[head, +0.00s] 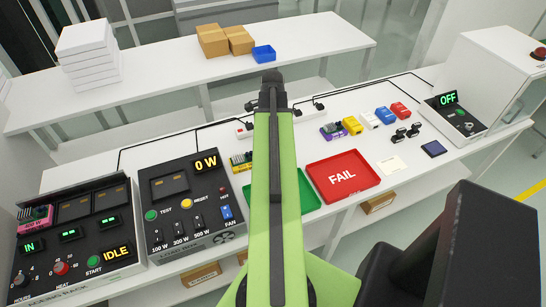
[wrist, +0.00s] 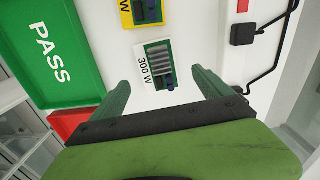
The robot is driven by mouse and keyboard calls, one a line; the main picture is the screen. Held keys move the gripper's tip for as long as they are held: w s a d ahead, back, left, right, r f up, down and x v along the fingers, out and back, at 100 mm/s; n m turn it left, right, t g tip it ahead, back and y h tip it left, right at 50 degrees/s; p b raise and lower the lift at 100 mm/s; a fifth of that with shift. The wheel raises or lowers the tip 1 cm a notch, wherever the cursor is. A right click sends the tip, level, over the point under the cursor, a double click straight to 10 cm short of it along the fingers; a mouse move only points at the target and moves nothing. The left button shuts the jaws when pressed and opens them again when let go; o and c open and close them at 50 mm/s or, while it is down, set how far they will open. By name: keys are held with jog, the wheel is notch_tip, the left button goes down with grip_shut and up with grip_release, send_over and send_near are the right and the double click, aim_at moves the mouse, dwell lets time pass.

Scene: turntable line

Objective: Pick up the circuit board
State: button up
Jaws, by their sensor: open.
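In the wrist view a small green circuit board (wrist: 160,56) with grey fins and a white "300 W" label lies on the white table. My gripper (wrist: 158,76) is open, with one green finger on each side of the near end of this board in the picture. Nothing is held between the fingers. I cannot tell how high the fingers are above the table. A yellow-edged board (wrist: 147,10) lies beyond it, and a dark part (wrist: 243,35) lies to the right. In the head view my own arm hides the gripper and this board.
The green PASS tray (wrist: 38,60) is left of the board; the red FAIL tray (head: 343,189) is right of my arm. Several coloured modules (head: 368,119) lie further right. A tester (head: 187,240) and an aging rack (head: 75,285) stand left. A black cable (wrist: 270,72) runs at right.

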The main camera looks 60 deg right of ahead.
jog(key=f+b, duration=0.5)
jog(key=shift+a+f, duration=0.15)
jog(key=shift+a, duration=0.15)
jog(key=shift+c, duration=0.3)
jog(key=c, duration=1.6)
jog(key=shift+r, duration=0.2)
jog(key=r+p, duration=0.2)
jog(key=s+r+p, duration=0.1)
jog(key=r+p, duration=0.2)
jog(key=shift+s+r, duration=0.1)
jog(key=shift+r, duration=0.1)
jog(key=s+r+p, duration=0.2)
jog(key=s, duration=0.1)
jog(key=s+r+p, duration=0.1)
jog(key=s+p, duration=0.1)
jog(key=s, duration=0.2)
jog(key=s+r+p, duration=0.2)
jog(key=s, duration=0.1)
jog(key=shift+s+d+r, duration=0.25)
jog(key=shift+s+r, duration=0.05)
